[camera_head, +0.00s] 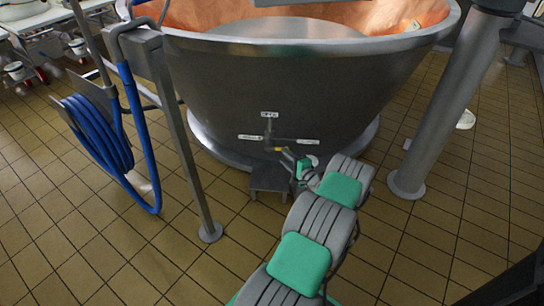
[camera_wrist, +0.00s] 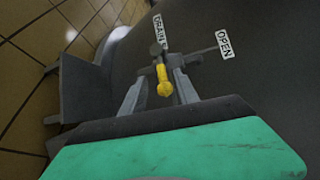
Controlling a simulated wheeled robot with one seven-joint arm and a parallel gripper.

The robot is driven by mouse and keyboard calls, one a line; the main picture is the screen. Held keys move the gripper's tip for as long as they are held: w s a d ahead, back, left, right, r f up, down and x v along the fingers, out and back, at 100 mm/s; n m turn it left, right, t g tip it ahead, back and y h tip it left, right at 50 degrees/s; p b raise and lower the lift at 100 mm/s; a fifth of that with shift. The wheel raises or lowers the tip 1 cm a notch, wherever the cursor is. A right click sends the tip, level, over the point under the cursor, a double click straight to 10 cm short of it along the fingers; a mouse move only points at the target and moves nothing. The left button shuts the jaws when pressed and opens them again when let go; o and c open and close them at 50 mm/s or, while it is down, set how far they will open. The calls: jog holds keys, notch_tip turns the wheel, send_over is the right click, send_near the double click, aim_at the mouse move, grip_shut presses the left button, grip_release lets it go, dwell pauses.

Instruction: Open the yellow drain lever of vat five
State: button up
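The yellow drain lever (camera_wrist: 163,82) shows in the wrist view, joined to a dark fitting on the vat wall. My gripper (camera_wrist: 160,80) is open, with one grey finger on each side of the lever and the lever's yellow end between them. I cannot tell whether either finger touches it. In the head view, the vat (camera_head: 290,85) has a copper inside. A bit of the yellow lever (camera_head: 278,149) shows low on its front, beside my gripper (camera_head: 286,153), which is small there.
A small grey step (camera_head: 270,178) stands on the tiled floor below the lever, left of my arm. A post with a blue hose (camera_head: 100,140) stands at left, and a thick grey column (camera_head: 450,95) at right. Tiled floor in front is open.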

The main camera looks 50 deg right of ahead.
aim_at(277, 150)
jog(key=b+x, duration=0.2)
jog(key=x, duration=0.4)
jog(key=shift+w+a, duration=0.1)
jog(key=shift+w, duration=0.1)
jog(key=shift+w+d+r, duration=0.1)
jog(key=shift+w+d, duration=0.1)
jog(key=shift+w, duration=0.3)
jog(key=shift+c, duration=0.6)
grip_shut()
jog(key=shift+s+a+f, duration=0.1)
jog(key=shift+a+f, duration=0.05)
jog(key=shift+f, duration=0.1)
